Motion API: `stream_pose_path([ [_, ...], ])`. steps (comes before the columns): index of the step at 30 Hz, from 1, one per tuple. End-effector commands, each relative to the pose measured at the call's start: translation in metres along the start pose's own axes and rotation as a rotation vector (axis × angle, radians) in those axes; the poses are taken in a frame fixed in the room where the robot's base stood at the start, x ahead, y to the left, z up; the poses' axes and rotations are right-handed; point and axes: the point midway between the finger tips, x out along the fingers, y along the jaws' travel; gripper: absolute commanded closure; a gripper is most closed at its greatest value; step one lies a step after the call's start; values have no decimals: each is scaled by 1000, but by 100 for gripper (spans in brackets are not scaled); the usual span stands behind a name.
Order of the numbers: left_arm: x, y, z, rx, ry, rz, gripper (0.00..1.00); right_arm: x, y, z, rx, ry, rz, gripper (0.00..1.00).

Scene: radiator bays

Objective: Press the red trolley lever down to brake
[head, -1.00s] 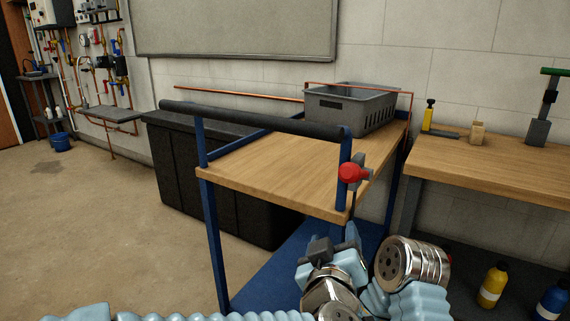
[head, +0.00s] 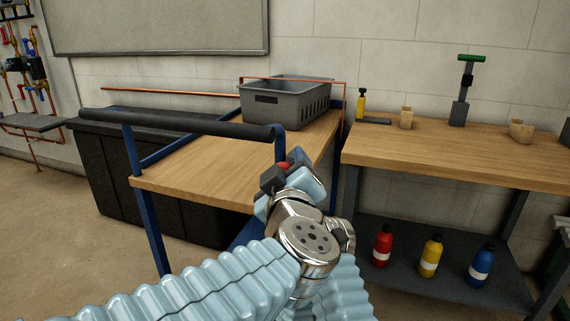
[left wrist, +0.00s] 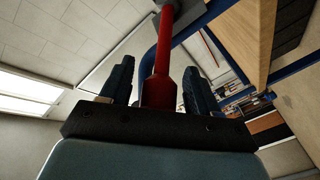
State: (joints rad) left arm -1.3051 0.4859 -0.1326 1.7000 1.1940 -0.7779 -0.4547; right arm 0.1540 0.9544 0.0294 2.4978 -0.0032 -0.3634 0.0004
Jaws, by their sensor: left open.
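The blue-framed trolley (head: 150,225) has a wooden top and a black handle bar. Its red lever shows as a small red patch (head: 284,165) beside the near right post, mostly hidden behind my left gripper (head: 286,178). In the left wrist view the red lever (left wrist: 160,92) stands between the two dark fingers of my left gripper (left wrist: 160,82), with its shaft running up to a grey mount. The fingers are apart, with gaps on both sides of the lever. I cannot tell whether the palm touches it. My right gripper is out of view.
A grey crate (head: 270,106) stands on the trolley top. A wooden workbench (head: 450,155) is close on the right, with several bottles on its lower shelf (head: 400,275). A black chest (head: 100,165) stands behind the trolley. Open floor lies at the left.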

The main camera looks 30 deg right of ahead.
Motion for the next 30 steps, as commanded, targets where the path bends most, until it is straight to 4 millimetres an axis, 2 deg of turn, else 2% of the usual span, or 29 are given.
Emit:
stream_pose_path([
  [4, 11, 0, 0, 0, 0, 0, 39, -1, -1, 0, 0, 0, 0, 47],
  [13, 13, 0, 0, 0, 0, 0, 40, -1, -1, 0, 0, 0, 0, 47],
  [24, 12, 0, 0, 0, 0, 0, 97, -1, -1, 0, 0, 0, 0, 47],
  [25, 12, 0, 0, 0, 0, 0, 100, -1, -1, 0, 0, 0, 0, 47],
  [30, 13, -1, 0, 0, 0, 0, 100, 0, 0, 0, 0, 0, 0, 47],
])
